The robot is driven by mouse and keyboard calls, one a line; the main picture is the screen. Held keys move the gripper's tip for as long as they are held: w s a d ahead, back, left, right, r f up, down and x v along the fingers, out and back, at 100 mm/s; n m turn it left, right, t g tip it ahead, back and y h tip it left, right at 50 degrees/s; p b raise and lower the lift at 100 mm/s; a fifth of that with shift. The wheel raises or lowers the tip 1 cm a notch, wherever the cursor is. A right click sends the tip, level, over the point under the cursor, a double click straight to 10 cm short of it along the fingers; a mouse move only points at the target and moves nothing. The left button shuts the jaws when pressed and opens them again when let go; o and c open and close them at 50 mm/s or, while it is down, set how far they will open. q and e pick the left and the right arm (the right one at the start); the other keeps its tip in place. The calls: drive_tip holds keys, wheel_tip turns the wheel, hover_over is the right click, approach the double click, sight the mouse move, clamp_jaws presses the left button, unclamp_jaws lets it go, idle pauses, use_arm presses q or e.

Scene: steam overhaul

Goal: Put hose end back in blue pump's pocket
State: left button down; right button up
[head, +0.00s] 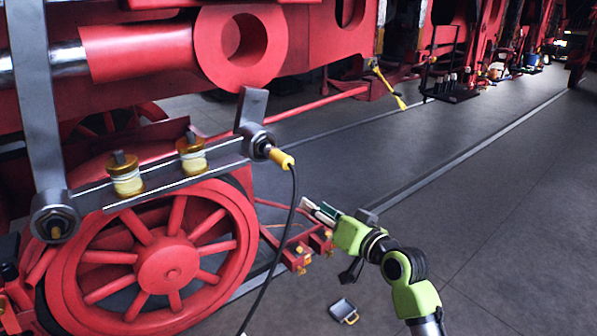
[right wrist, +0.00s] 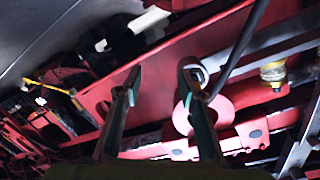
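The hose end (head: 281,158) is a yellow fitting seated at the grey rod joint (head: 256,141) above the red spoked wheel. Its black hose (head: 292,205) hangs down to the bottom edge of the head view. My right gripper (head: 311,207) is right of the hose and below the fitting, apart from both. In the right wrist view its two fingers (right wrist: 159,75) stand apart with nothing between them. A dark hose-like line (right wrist: 243,45) passes behind the right finger there. My left gripper is out of view. I cannot make out a blue pump or its pocket.
The red spoked wheel (head: 168,262) and grey rod (head: 180,181) with brass oil cups (head: 126,177) fill the left. A small grey object with a yellow handle (head: 343,310) lies on the floor. Open grey floor (head: 480,220) lies to the right.

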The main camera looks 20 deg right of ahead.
drive_tip(key=n+t+y, duration=0.1)
drive_tip(key=y, duration=0.1)
approach(289, 164)
drive_tip(key=w, duration=0.1)
drive_tip(key=shift+x, duration=4.75)
drive_tip(key=shift+a, duration=0.2)
clamp_jaws()
drive_tip(key=shift+s, duration=0.1)
drive_tip(key=shift+v, duration=0.8)
drive_tip(key=shift+p+v, duration=0.4)
drive_tip(key=shift+v, duration=0.7)
drive_tip(key=shift+s+d, duration=0.2)
drive_tip(key=shift+s, duration=0.3)
